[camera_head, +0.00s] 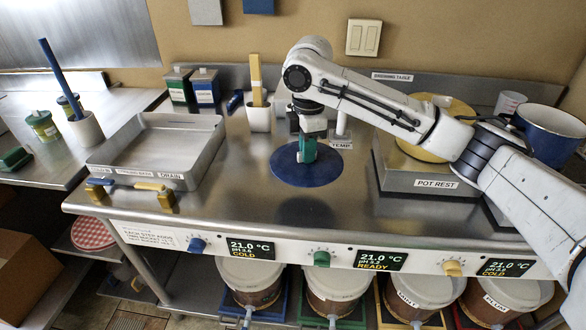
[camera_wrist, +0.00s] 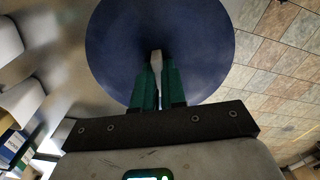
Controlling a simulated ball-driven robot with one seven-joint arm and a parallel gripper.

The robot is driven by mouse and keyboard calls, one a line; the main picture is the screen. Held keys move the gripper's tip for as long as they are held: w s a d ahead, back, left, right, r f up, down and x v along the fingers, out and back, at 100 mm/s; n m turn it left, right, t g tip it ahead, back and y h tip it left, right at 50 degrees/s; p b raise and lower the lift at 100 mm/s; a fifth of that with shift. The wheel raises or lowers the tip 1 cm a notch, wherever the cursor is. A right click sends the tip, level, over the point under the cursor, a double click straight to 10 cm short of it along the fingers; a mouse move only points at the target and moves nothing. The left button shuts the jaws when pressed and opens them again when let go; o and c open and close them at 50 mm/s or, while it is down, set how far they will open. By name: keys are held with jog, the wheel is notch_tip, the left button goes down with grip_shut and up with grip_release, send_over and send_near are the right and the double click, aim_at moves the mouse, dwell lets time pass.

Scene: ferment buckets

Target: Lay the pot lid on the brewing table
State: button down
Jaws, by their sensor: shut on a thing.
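The pot lid (camera_head: 300,176) is a flat dark blue disc in the head view, over the middle of the steel brewing table (camera_head: 240,205). My gripper (camera_head: 306,152) comes down on it from above, its green fingers shut on the lid's knob. In the wrist view the blue lid (camera_wrist: 205,45) fills the upper middle, and a pale knob shows between the green fingers of my gripper (camera_wrist: 156,62). The lid looks roughly level.
A steel drain tray (camera_head: 150,150) stands to the left, with blue and yellow handles before it. A pot rest (camera_head: 425,182) with a yellow disc (camera_head: 445,110) and a blue pot (camera_head: 550,135) are at right. A white cup (camera_head: 258,118) stands behind. Table front is clear.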

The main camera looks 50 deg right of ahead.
aim_at(294, 150)
jog(key=w+f, duration=0.1)
jog(key=f, duration=0.1)
jog(key=w+f, duration=0.3)
jog(key=w, duration=0.1)
jog(key=shift+d+f, duration=0.35)
jog(key=shift+f, duration=0.05)
jog(key=shift+w+f, duration=0.15)
jog(key=shift+f, duration=1.5)
jog(key=shift+f, duration=0.15)
jog(key=c, duration=1.2)
grip_release()
